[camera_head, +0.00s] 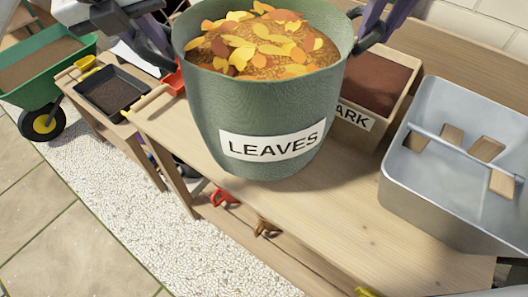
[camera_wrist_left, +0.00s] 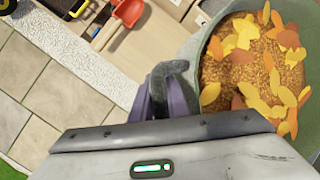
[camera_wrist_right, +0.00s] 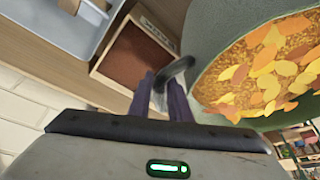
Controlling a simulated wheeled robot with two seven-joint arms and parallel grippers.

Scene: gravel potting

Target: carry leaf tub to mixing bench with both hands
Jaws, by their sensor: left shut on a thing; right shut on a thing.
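The leaf tub (camera_head: 262,110) is a grey-green round tub labelled LEAVES, full of brown litter with yellow and orange leaves. It is upright, in front of and over the wooden bench (camera_head: 340,220); I cannot tell whether its base touches the bench top. My left gripper (camera_wrist_left: 168,92) is shut on the tub's dark handle at one side, and my right gripper (camera_wrist_right: 172,88) is shut on the opposite handle. In the head view the right gripper (camera_head: 368,30) shows at the tub's upper right rim; the left is partly hidden behind the tub's left side.
A wooden box labelled BARK (camera_head: 385,85) and a grey metal basin (camera_head: 440,190) with wooden-bladed bar stand on the bench right of the tub. A black soil tray (camera_head: 110,92) and green wheelbarrow (camera_head: 45,85) are at left. The front bench top is clear.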

